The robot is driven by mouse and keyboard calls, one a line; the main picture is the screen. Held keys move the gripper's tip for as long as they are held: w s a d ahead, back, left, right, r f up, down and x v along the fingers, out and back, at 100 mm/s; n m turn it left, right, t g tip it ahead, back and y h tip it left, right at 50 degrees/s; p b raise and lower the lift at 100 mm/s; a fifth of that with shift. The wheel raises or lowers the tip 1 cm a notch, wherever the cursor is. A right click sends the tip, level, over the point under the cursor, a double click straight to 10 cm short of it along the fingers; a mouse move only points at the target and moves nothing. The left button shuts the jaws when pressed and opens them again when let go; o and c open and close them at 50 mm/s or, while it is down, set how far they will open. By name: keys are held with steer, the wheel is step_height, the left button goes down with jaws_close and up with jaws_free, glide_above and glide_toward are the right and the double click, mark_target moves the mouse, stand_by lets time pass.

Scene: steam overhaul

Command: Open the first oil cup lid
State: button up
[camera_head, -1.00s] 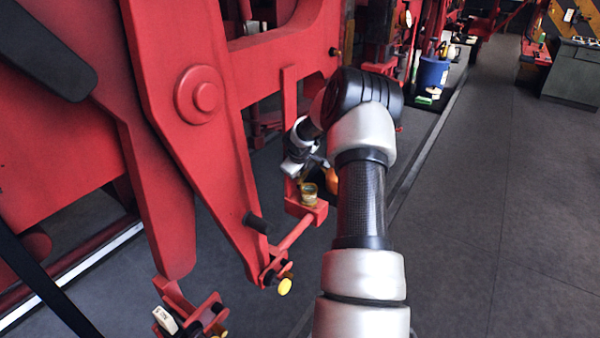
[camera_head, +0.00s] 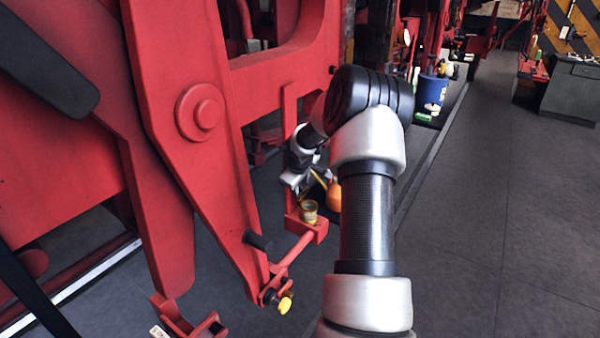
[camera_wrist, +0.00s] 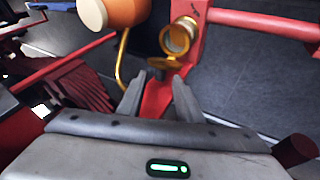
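A small brass oil cup (camera_head: 309,211) stands on a red bracket in the head view. In the wrist view the oil cup (camera_wrist: 178,37) shows a round, pale mouth. A gold disc (camera_wrist: 164,63) with a dark knob sits at its near edge and looks like its lid swung away from the mouth, though small size leaves this uncertain. My gripper (camera_wrist: 158,95) is open, with its two fingers apart and nothing between them. The fingertips are close to the disc; I cannot tell if they touch. In the head view my wrist partly hides the gripper.
An orange container (camera_wrist: 126,10) with a curved gold spout is just left of the cup in the wrist view. A red rod (camera_wrist: 265,24) runs right from the bracket. Large red machine plates (camera_head: 190,120) stand left of my arm. The grey floor (camera_head: 500,220) at right is clear.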

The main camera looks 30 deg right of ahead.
steer(key=v, duration=1.3)
